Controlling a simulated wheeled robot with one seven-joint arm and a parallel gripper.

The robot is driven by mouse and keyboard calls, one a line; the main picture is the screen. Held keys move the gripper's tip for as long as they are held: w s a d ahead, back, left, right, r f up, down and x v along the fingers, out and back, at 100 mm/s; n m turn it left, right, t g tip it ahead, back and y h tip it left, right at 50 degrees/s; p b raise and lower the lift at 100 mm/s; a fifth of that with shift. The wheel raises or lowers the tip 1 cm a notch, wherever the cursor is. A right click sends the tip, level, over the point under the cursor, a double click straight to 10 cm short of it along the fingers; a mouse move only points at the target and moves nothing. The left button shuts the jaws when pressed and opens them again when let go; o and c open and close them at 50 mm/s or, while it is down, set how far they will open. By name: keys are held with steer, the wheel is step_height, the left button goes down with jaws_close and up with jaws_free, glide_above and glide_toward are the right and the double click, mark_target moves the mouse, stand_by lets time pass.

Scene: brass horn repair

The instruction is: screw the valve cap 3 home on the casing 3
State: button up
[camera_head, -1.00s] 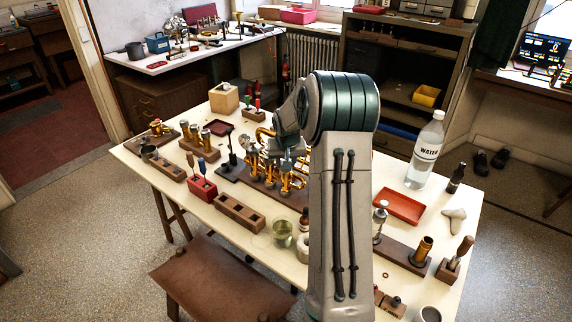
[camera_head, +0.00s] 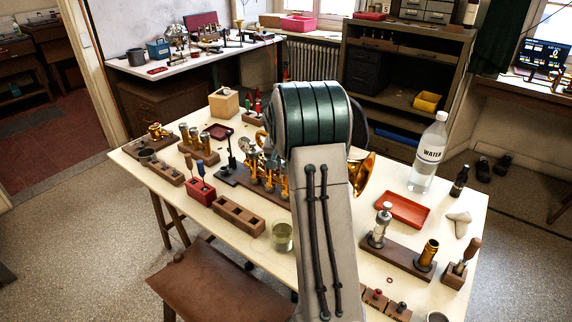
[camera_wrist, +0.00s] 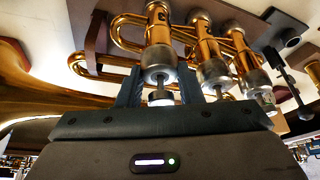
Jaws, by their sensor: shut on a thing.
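The brass horn (camera_head: 366,176) lies on the bench, its valve section partly hidden behind my arm in the head view. In the wrist view three brass casings with silver ends stand side by side. My gripper (camera_wrist: 160,92) is at the leftmost casing (camera_wrist: 158,32), which I take for casing 3. Its dark fingers flank the silver valve cap (camera_wrist: 158,74) at that casing's end and are shut on it. The cap appears in line with the casing; I cannot tell whether its thread is seated. A pale button shows between the fingers. My gripper is hidden in the head view.
The middle casing (camera_wrist: 212,72) and another casing (camera_wrist: 250,78) stand close to the right of my gripper. A glass jar (camera_head: 282,236), a wooden block with holes (camera_head: 240,215), a red tray (camera_head: 403,210) and a water bottle (camera_head: 428,155) stand around the horn.

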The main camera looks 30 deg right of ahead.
steer(key=shift+f, duration=0.1)
steer(key=o, duration=1.1)
steer(key=shift+o, duration=0.2)
steer(key=shift+r, duration=0.2)
steer(key=v, duration=1.4)
steer(key=s+a+r+n+y, duration=0.2)
steer(key=s+a+n, duration=0.2)
steer(key=s+a, duration=0.9)
steer(key=s+a+f+n+p, duration=0.1)
steer(key=s+a+f+n, duration=0.1)
steer(key=s, duration=0.6)
steer(key=s+a+f+n+y+p, duration=0.1)
steer(key=s+a+f+n, duration=0.1)
steer(key=s, duration=0.7)
steer(key=shift+a+f, duration=0.5)
steer(key=shift+a, duration=0.6)
